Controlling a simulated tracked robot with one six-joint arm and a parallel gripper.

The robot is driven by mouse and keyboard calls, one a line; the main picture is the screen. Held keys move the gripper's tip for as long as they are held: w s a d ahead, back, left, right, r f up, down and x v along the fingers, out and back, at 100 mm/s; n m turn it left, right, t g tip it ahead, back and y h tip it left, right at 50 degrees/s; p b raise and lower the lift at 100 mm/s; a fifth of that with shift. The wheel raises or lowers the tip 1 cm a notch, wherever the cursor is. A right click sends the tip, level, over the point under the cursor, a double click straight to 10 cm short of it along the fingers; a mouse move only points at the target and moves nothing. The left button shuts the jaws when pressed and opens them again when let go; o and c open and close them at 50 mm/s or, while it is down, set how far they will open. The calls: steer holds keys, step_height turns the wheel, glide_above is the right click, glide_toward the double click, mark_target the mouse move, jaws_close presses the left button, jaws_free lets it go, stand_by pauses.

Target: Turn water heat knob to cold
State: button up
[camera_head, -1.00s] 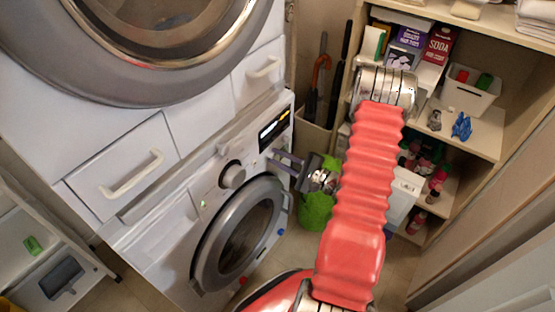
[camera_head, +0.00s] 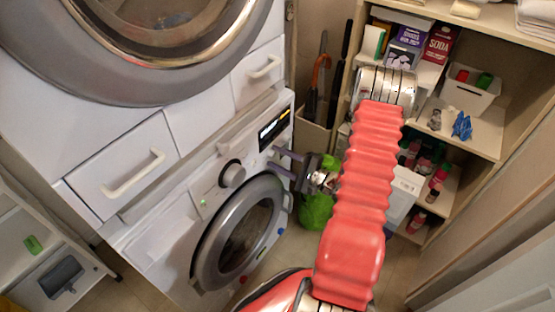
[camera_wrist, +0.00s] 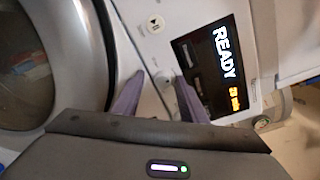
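The front-loading washer (camera_head: 165,240) has a control panel with a large round dial (camera_head: 232,175) and a lit display (camera_head: 274,128), which reads READY in the wrist view (camera_wrist: 224,54). My gripper (camera_head: 273,157) is at the panel below the display, right of the large dial.
The washer's round door (camera_head: 240,235) is shut, left of and below my gripper. A second round-doored machine (camera_head: 150,40) is above, with handled drawers (camera_head: 122,176) between. A green item (camera_head: 315,210) stands below my gripper. Shelves with boxes (camera_head: 438,45) and bottles are at right.

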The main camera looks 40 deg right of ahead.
steer(key=shift+d+r, duration=0.1)
steer(key=shift+s+d, duration=0.1)
steer(key=shift+s+d, duration=0.1)
steer(key=shift+s, duration=0.1)
steer(key=v, duration=1.3)
steer(key=shift+a, duration=0.2)
steer(key=shift+s, duration=0.1)
